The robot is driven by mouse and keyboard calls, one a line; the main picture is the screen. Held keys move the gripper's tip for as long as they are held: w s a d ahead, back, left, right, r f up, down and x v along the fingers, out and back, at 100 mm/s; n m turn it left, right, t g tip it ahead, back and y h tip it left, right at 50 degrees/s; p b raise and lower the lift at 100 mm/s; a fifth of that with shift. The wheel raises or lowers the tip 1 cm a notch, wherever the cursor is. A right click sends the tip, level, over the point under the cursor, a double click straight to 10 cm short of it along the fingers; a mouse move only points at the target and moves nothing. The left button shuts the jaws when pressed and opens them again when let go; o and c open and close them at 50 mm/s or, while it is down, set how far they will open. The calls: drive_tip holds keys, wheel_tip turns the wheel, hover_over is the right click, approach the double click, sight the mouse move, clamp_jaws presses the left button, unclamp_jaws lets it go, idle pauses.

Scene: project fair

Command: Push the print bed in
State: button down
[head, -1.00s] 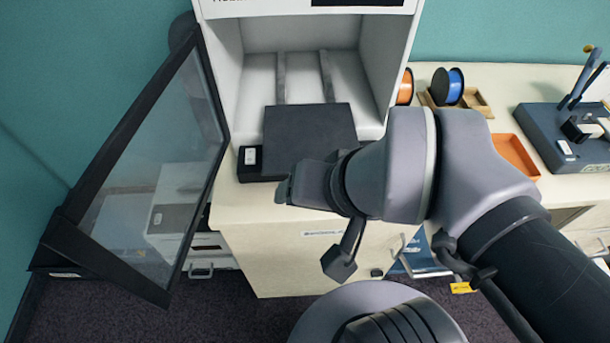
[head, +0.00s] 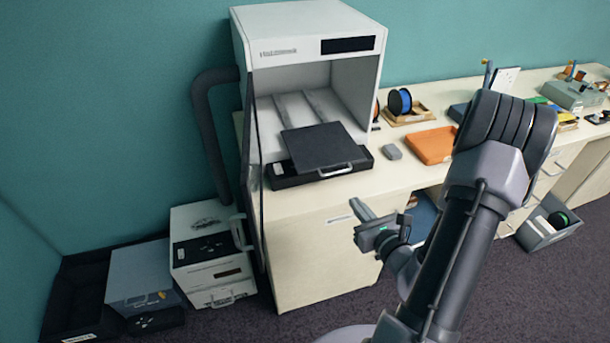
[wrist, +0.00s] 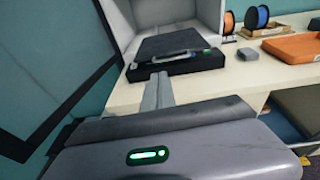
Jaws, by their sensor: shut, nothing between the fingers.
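The print bed (head: 322,146) is a dark flat plate with a light handle at its front edge. It sticks out of the open front of the white printer (head: 305,45), over a black base. It also shows in the wrist view (wrist: 170,45). The printer door (head: 255,185) is swung open to the left and seen nearly edge-on. My gripper (head: 362,208) is shut and empty, in front of the counter and below the bed's front edge, apart from it. In the wrist view the closed fingers (wrist: 158,88) point toward the bed's front.
On the counter right of the printer are a small grey block (head: 392,152), an orange tray (head: 433,145) and a blue spool (head: 399,101). The floor before the cabinet is mostly clear.

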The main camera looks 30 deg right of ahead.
drive_tip(key=d+f, duration=0.1)
drive_tip(key=b, duration=1)
approach(336, 173)
drive_tip(key=shift+m+h, duration=0.4)
drive_tip(key=b+x, duration=0.2)
drive_tip(key=x, duration=0.4)
drive_tip(key=shift+w+a+f, duration=0.1)
drive_tip(key=shift+w+f, duration=0.05)
drive_tip(key=shift+w, duration=0.25)
